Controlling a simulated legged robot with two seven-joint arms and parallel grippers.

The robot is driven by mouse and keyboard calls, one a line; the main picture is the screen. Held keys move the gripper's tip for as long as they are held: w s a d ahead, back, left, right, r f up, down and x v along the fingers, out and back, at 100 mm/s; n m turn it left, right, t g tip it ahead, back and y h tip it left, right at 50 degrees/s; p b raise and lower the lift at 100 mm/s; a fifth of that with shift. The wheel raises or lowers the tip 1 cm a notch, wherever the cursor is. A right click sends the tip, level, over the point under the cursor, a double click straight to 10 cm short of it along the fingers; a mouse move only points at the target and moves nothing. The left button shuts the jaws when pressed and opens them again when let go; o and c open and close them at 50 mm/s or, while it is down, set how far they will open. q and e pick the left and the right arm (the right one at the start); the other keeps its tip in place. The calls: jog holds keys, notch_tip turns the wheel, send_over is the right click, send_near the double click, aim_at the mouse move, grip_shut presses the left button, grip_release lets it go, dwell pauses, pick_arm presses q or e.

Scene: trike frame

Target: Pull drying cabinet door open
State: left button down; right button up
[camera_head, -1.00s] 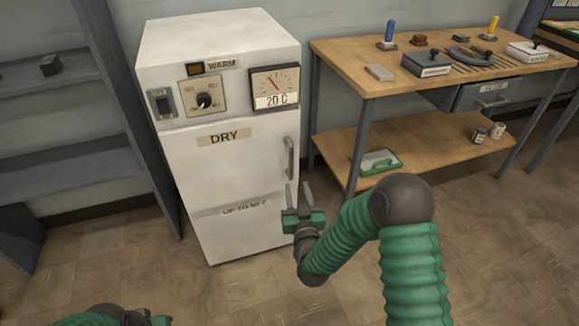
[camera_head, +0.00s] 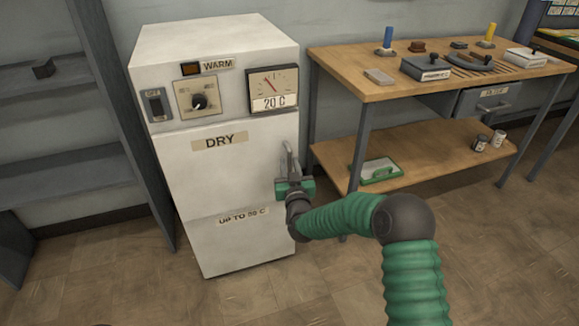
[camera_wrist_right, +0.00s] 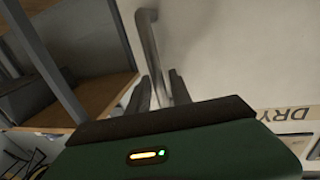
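The white drying cabinet (camera_head: 215,240) stands upright with its DRY door (camera_head: 225,170) shut flush in the head view. A vertical metal handle (camera_head: 294,150) sits at the door's right edge. It also shows in the wrist view as a grey bar (camera_wrist_right: 152,45). My right gripper (camera_head: 285,164) is at the lower part of the handle. In the wrist view the right gripper's two dark fingers (camera_wrist_right: 160,88) stand apart, one on each side of the bar. The fingers look open, with no firm hold visible. My left gripper is not in view.
A wooden workbench (camera_head: 375,92) with tools and a lower shelf (camera_head: 430,148) stands close right of the cabinet. Grey shelving (camera_head: 75,165) stands at the left. The floor (camera_head: 235,300) in front of the cabinet is clear apart from my right arm.

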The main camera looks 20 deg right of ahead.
grip_shut()
dwell(1.1)
